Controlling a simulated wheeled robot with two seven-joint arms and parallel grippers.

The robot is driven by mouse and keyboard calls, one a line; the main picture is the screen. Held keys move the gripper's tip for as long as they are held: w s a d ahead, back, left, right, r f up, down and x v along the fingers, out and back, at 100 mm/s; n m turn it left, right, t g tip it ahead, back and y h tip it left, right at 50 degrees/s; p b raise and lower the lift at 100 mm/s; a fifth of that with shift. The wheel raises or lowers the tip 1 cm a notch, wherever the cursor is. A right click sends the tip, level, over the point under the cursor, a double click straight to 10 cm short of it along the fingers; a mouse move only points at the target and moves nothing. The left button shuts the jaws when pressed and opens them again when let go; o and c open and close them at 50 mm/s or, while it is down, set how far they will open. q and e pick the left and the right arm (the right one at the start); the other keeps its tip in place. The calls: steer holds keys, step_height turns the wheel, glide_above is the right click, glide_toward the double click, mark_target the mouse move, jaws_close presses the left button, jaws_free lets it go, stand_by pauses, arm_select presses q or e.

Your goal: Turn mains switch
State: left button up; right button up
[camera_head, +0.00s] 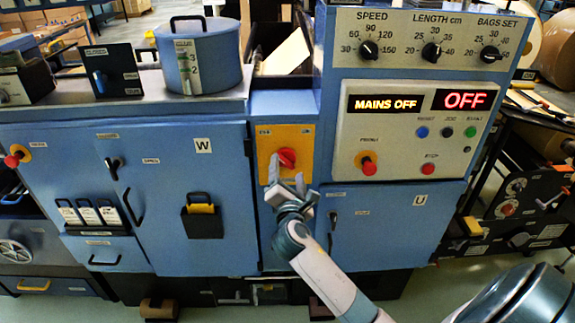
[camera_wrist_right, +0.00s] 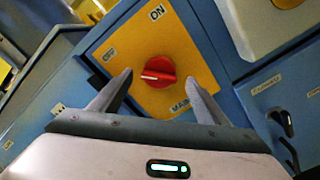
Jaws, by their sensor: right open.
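The mains switch is a red round knob (camera_head: 288,157) on a yellow plate (camera_head: 302,132) in the middle of the blue machine. In the right wrist view the knob (camera_wrist_right: 157,72) shows a white mark on its left side, on the side of the OFF label (camera_wrist_right: 110,53). The ON label (camera_wrist_right: 158,12) is above. My right gripper (camera_head: 287,178) is open just in front of the knob. In the wrist view its fingers stand on either side of the knob's lower part, with gaps visible. My left gripper is out of view.
The display (camera_head: 388,104) reads MAINS OFF, and another (camera_head: 465,100) reads OFF. The control panel with red buttons projects to the right of the switch. A blue pot (camera_head: 215,55) stands on the machine top. Cabinet doors with handles flank the switch.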

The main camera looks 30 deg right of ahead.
mark_target(286, 160)
steer(key=shift+x, duration=1.1)
steer(key=shift+c, duration=0.6)
steer(key=c, duration=0.9)
